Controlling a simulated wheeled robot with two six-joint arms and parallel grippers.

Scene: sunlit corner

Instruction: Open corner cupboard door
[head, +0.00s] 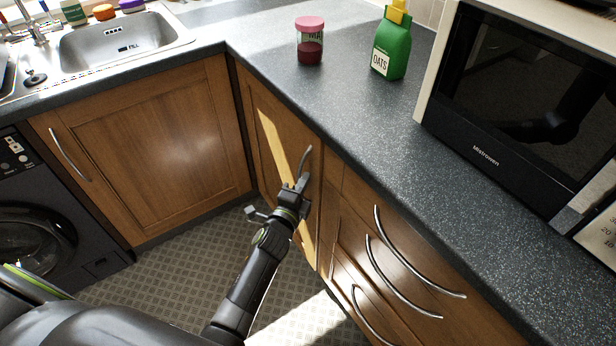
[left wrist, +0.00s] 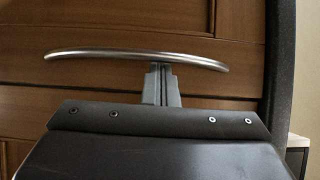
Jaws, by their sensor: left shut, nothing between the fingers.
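The corner cupboard door (head: 279,128) is a wooden panel right of the inner corner, below the worktop, and looks closed. Its curved metal handle (head: 305,160) is near the door's right edge. My left gripper (head: 301,184) is at the handle's lower part. In the left wrist view the handle (left wrist: 120,54) runs across the picture, and the shut fingertips (left wrist: 158,70) reach up to its underside with nothing between them. I cannot tell whether they touch it. My right gripper does not show.
The grey worktop (head: 355,115) overhangs the door and carries a pink-lidded jar (head: 310,42), a green oats bottle (head: 391,48) and a microwave (head: 500,110). Drawers with long handles (head: 410,255) are to the right. Another cupboard door (head: 150,150) is to the left. The tiled floor (head: 170,280) is clear.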

